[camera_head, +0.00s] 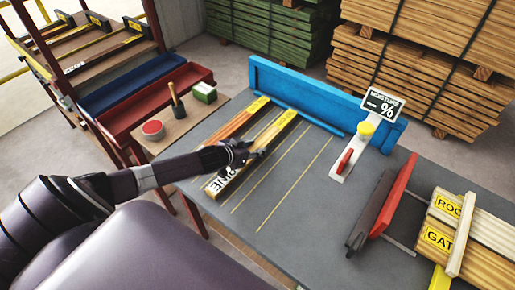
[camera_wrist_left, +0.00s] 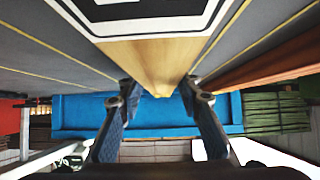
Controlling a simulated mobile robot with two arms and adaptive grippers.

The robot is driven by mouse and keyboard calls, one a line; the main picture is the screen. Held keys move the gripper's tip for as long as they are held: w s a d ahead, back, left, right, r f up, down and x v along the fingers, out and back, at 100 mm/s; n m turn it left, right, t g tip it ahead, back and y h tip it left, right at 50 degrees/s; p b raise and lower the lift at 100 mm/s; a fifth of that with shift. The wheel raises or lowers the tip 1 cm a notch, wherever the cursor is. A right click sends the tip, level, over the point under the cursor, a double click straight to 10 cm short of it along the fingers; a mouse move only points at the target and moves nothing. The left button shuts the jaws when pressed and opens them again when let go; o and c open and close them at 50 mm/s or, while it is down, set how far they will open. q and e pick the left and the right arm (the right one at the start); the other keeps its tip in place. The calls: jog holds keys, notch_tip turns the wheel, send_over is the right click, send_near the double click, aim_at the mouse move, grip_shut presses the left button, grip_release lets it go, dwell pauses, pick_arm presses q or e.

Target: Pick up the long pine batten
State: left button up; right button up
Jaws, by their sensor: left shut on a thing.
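The long pine batten (camera_head: 268,140) is pale yellow wood with a black-and-white end label that seems to read PINE. It lies along the left part of the grey bench, and I cannot tell whether it touches the bench top. My left gripper (camera_head: 243,153) is shut on it near its middle and hides part of it. In the left wrist view the batten (camera_wrist_left: 158,62) runs between the two fingers of my left gripper (camera_wrist_left: 160,92), one on each side. My right gripper is not in view.
An orange-brown batten (camera_head: 240,120) lies just left of the pine one. A blue rail (camera_head: 300,90) closes the bench's far side. A moisture meter sign (camera_head: 383,104), a red-and-dark tool (camera_head: 397,192) and labelled boards (camera_head: 480,250) are to the right. Yellow lines mark clear bench between.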

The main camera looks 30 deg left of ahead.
pick_arm(q)
grip_shut()
jog(key=shift+r, duration=0.1)
